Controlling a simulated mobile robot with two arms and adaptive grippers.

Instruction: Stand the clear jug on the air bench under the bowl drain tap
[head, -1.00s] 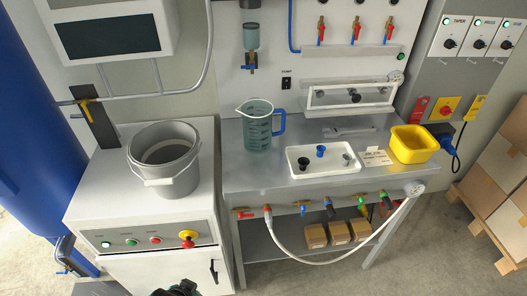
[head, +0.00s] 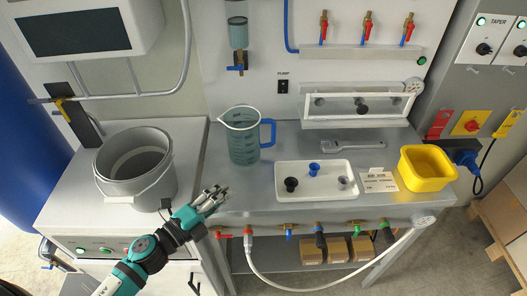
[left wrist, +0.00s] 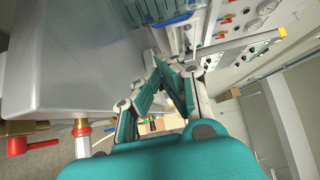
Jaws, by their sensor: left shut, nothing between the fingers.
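The clear jug (head: 243,145), with a blue handle at its right, stands upright on the grey air bench (head: 228,185). The bowl drain tap (head: 237,68) hangs on the back panel under a blue-tinted bowl, above the jug in the head view. I cannot tell whether the jug is straight below it. My left gripper (head: 214,196) is shut and empty at the bench's front left edge, in front of the jug and apart from it. In the left wrist view its fingers (left wrist: 172,68) are together, and part of the jug (left wrist: 160,10) shows at the top.
A grey bucket (head: 136,165) stands on the cabinet at left. A white tray (head: 317,185) with several fittings, a card and a yellow bin (head: 426,167) occupy the bench's right. A wrench (head: 352,146) lies behind. Valves and a white hose (head: 300,287) line the front edge.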

